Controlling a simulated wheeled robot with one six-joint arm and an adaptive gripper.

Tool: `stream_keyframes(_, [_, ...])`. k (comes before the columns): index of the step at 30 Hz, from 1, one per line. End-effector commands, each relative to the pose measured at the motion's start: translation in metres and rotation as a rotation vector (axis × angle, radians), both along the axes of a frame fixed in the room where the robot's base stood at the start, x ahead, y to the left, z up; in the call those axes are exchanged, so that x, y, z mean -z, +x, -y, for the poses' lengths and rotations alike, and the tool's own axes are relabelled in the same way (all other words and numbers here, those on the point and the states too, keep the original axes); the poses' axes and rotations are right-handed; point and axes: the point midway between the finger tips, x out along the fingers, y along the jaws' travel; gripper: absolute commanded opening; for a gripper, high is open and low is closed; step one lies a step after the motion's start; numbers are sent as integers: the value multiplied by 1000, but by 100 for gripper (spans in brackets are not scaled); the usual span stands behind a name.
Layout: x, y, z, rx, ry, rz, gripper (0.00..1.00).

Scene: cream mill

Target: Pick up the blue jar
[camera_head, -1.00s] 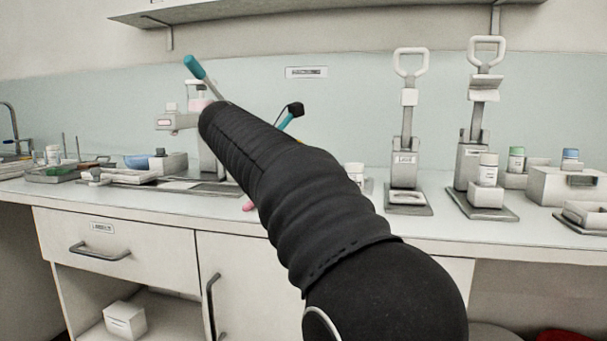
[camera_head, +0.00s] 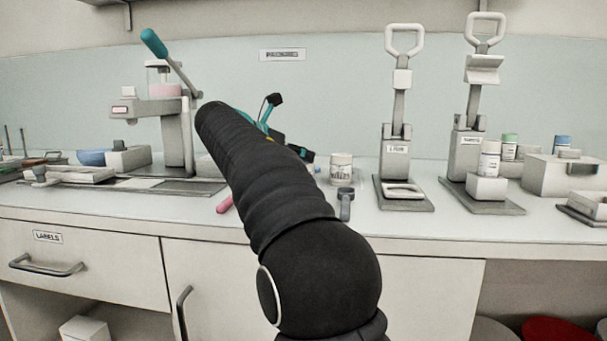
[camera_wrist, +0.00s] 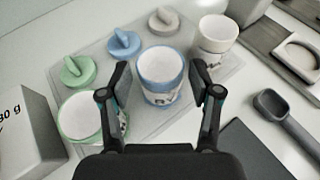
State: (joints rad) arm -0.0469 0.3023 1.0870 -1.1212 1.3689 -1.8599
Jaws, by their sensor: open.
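The open blue jar (camera_wrist: 158,92) stands upright on a clear tray (camera_wrist: 232,65) in the wrist view, white inside with a label on its front. My gripper (camera_wrist: 161,76) is open, with one finger on each side of the jar; I cannot tell whether either finger touches it. A blue lid (camera_wrist: 124,43) with a knob lies behind it to the left. In the head view my arm hides the blue jar, and only a few teal and black parts near my gripper show beyond the arm.
A green jar (camera_wrist: 80,117) stands left and a cream jar (camera_wrist: 216,36) right of the blue one. A green lid (camera_wrist: 78,70) and a grey lid (camera_wrist: 163,20) lie behind. A grey scoop (camera_wrist: 284,118) lies at right; a box (camera_wrist: 28,125) stands at left.

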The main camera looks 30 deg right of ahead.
Motion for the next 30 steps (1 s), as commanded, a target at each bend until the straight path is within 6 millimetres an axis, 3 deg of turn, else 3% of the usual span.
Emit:
stream_keyframes(5, [6, 3, 7, 1, 1, -1, 63])
stream_keyframes(15, [25, 15, 43, 2, 0, 1, 63])
stream_keyframes(22, [25, 16, 44, -1, 0, 1, 63])
stream_keyframes(26, [25, 16, 44, 0, 0, 1, 33])
stream_keyframes(30, [25, 16, 44, 0, 0, 1, 32])
